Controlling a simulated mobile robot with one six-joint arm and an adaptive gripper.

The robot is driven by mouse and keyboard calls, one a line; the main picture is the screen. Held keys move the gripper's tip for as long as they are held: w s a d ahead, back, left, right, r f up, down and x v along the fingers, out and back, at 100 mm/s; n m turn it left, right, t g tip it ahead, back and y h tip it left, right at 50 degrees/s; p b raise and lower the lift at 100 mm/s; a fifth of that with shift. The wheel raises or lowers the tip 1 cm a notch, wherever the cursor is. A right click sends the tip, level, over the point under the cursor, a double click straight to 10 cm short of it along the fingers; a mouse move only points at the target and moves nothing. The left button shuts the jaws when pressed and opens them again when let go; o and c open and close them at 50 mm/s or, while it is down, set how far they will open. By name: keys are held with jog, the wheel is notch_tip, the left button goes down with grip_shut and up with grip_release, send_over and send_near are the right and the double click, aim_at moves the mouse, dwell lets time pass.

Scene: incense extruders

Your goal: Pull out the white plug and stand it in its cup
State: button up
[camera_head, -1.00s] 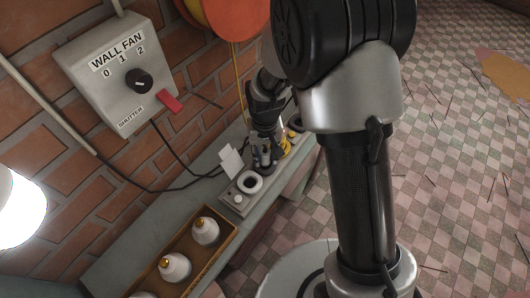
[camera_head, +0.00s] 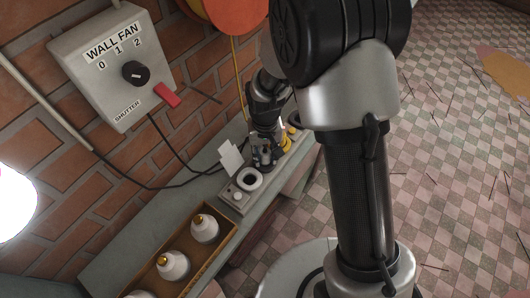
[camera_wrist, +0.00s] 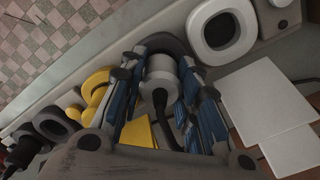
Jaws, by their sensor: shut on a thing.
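My gripper (camera_wrist: 160,105) is shut on the white plug (camera_wrist: 160,72), its blue-padded fingers on either side of the plug's pale round body. A black cable (camera_wrist: 160,105) leaves the plug between the fingers. The plug's far end is at a dark round ring (camera_wrist: 182,44); I cannot tell whether it is still inside it. A white-rimmed cup (camera_wrist: 206,47) with a dark inside stands beside it, empty as far as I can see. In the head view, my gripper (camera_head: 264,164) is low over the shelf, just beyond the white-rimmed cup (camera_head: 241,184); the plug is hidden there.
A yellow plug (camera_wrist: 97,84) and a dark plug (camera_wrist: 25,150) are close beside my gripper. White cards (camera_wrist: 265,105) stand on the other side. Bottles (camera_head: 204,228) fill a wooden tray (camera_head: 228,226) nearer on the shelf. The wall fan box (camera_head: 107,65) hangs above.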

jog(key=o, duration=1.1)
jog(key=shift+o, duration=0.2)
notch_tip(320, 180, up, 12)
jog(key=shift+r, duration=0.1)
notch_tip(320, 180, up, 6)
jog(key=t, duration=0.1)
send_over(265, 151)
jog(key=s+d, duration=0.2)
jog(key=d, duration=0.1)
jog(key=s+d+r+m+t, duration=0.1)
jog(key=s+d+r+t, duration=0.1)
jog(key=s+d+r, duration=0.7)
jog(key=s+t, duration=0.1)
jog(key=s, duration=0.7)
jog(key=shift+s+d+t, duration=0.3)
jog(key=shift+s, duration=0.1)
